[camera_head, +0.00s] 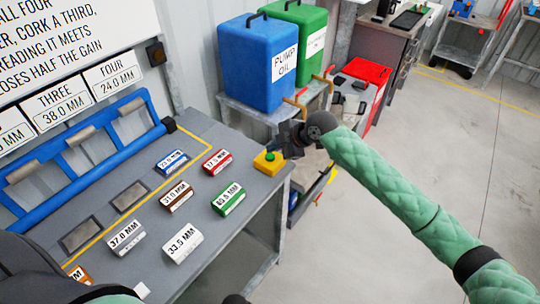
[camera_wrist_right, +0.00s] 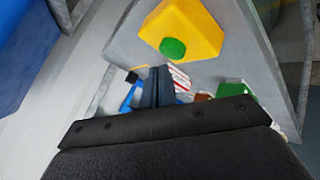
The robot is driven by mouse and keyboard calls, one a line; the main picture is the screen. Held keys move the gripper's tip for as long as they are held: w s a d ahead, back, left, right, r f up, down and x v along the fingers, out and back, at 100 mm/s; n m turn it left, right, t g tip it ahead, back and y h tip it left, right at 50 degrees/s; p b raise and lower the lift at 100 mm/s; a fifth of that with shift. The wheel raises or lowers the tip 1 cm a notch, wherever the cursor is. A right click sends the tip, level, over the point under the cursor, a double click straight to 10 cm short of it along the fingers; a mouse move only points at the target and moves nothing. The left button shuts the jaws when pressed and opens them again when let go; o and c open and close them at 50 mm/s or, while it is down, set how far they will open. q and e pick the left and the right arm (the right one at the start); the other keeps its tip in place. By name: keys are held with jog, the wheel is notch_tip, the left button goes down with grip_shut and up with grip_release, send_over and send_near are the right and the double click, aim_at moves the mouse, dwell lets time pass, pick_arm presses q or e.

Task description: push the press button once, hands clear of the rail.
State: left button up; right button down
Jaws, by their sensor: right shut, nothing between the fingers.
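The press button is a green cap on a yellow box (camera_head: 268,163) at the table's right edge. In the right wrist view the green cap (camera_wrist_right: 173,48) and yellow box (camera_wrist_right: 205,28) lie just beyond my fingertips. My right gripper (camera_head: 288,140) is beside and above the box, shut and empty. In the right wrist view its fingers (camera_wrist_right: 157,72) are together, and I see no contact with the cap. The blue rail (camera_head: 90,160) is at the left, well away from my right gripper. My left gripper is not in view.
Several labelled blocks, including a green one (camera_head: 228,198) and a white one (camera_head: 183,243), lie on the grey table (camera_head: 245,228). Blue (camera_head: 257,62) and green (camera_head: 305,38) containers stand behind my right gripper. Part of my left arm shows at the lower left.

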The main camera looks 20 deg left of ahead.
jog(key=shift+f, duration=0.1)
dwell(0.3)
jog(key=shift+f, duration=0.3)
dwell(0.3)
